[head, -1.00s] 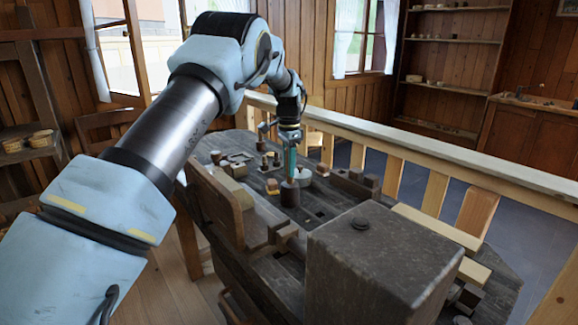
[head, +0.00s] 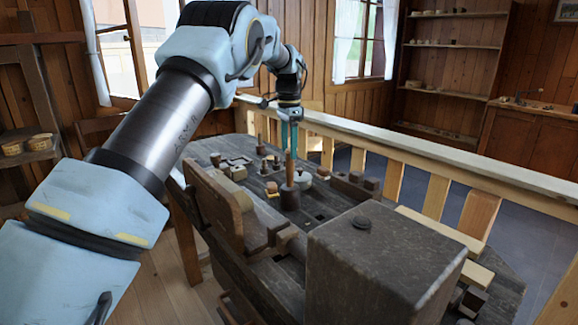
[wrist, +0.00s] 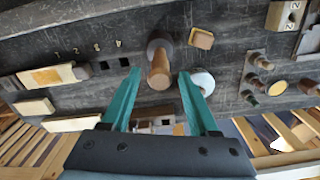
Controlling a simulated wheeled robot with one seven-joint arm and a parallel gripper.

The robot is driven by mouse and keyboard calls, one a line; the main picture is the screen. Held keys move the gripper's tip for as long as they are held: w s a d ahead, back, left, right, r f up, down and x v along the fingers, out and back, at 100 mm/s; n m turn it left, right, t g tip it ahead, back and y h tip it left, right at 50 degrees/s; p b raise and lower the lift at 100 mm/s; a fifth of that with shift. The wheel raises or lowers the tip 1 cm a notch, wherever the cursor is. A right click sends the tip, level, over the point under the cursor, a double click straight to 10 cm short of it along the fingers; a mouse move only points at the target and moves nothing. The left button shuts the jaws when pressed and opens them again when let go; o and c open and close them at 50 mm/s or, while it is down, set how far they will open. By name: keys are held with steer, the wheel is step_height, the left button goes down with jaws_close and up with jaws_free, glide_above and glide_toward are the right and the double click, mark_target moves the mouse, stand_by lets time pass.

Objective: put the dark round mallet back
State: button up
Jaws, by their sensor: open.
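The dark round mallet (head: 290,198) stands upright on the dark workbench (head: 345,205), its head down and its light brown handle pointing up. In the wrist view the mallet's dark head (wrist: 158,43) shows behind the handle, which points towards the camera. My gripper (head: 289,147) is above the mallet, with its teal fingers open. In the wrist view the handle lies between the fingers of my gripper (wrist: 158,74), with a gap on each side. Whether the fingertips still reach down beside the handle top is hard to tell. What lies under the mallet's head is hidden.
A pale round lidded thing (wrist: 203,82) and a yellow-topped block (wrist: 201,39) stand close to the mallet. Square holes (wrist: 113,64) with numbers lie beside it. Several pegs (wrist: 255,80) stand on one side. A large dark block (head: 385,255) fills the bench's near end.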

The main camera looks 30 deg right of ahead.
step_height(320, 180, up, 5)
steer(key=shift+r, duration=0.1)
stand_by(0.6)
